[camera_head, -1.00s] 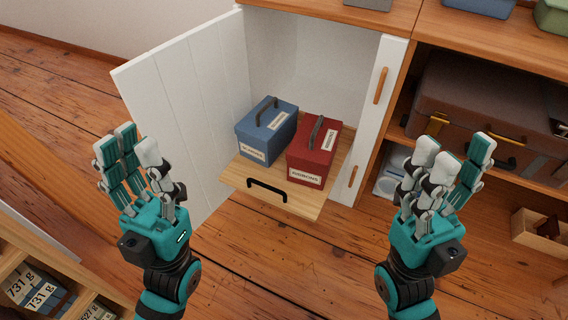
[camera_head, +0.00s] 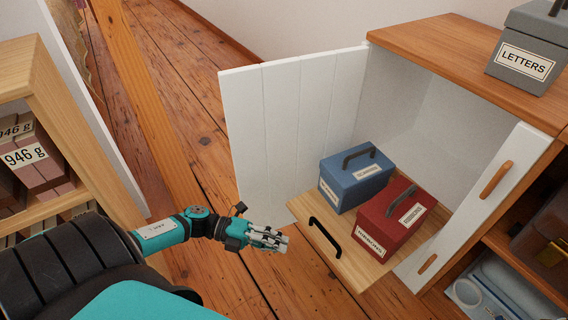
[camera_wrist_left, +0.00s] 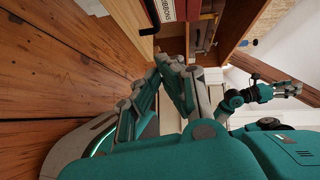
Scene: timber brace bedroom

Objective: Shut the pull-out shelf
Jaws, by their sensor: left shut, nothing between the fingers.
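The pull-out shelf (camera_head: 306,207) is a light wooden board sticking out of the white open cabinet, with a black handle (camera_head: 325,237) on its front. A blue box (camera_head: 356,180) and a red box (camera_head: 396,222) stand on it. My left gripper (camera_head: 284,242) is shut and empty, in front of the shelf and left of the handle, apart from it. The left wrist view shows the red box (camera_wrist_left: 164,10) and the black handle (camera_wrist_left: 152,30) at the top. My right gripper (camera_wrist_left: 288,89) shows only small there; its finger state is unclear.
The white cabinet door (camera_head: 290,125) stands open on the left of the shelf. A grey letters box (camera_head: 528,50) sits on the cabinet top. An open case with labelled bricks (camera_head: 30,160) is at the left. Floor in front of the shelf is bare.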

